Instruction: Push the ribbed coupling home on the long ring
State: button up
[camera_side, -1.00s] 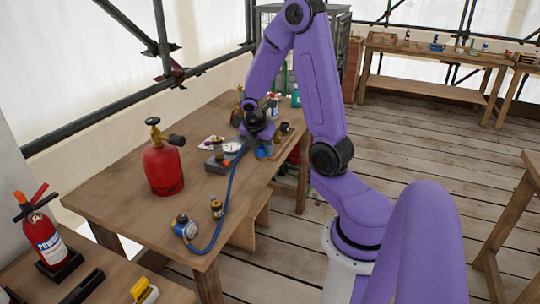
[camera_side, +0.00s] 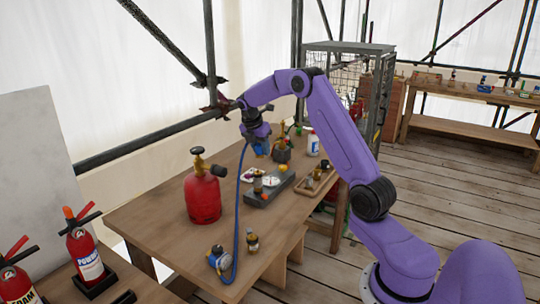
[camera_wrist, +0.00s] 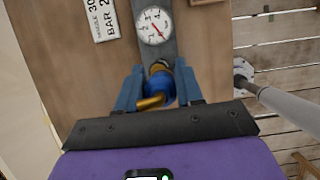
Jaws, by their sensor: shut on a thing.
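My gripper (camera_side: 262,150) is raised above the table, behind the grey block in the side view. In the wrist view my gripper (camera_wrist: 159,70) has its two blue fingers shut on a blue coupling (camera_wrist: 158,84) with a brass elbow end (camera_wrist: 150,102). The blue hose (camera_side: 239,195) hangs from near the gripper to a gauge fitting at the table's front. The grey block (camera_side: 258,202) carries a white dial and brass fittings (camera_side: 257,184). I cannot tell which fitting is the long ring. The coupling's ribs are too small to make out.
A red gas cylinder (camera_side: 202,195) stands left of the block. The gauge fitting (camera_side: 219,260) and a small brass fitting (camera_side: 252,242) stand at the front. A wooden tray (camera_side: 316,188), a white bottle (camera_side: 313,145) and a brass-topped item (camera_side: 282,153) stand to the right and behind.

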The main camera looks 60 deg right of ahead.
jog(key=shift+w+d+r, duration=0.1)
jog(key=shift+w+r, duration=0.1)
jog(key=shift+w, duration=0.4)
jog(key=shift+f, duration=0.15)
jog(key=shift+f, duration=2.75)
jog(key=shift+f, duration=0.65)
dwell(0.3)
jog(key=o, duration=1.1)
jog(key=v, duration=1.7)
jog(key=shift+s+r, duration=0.1)
jog(key=shift+r, duration=0.05)
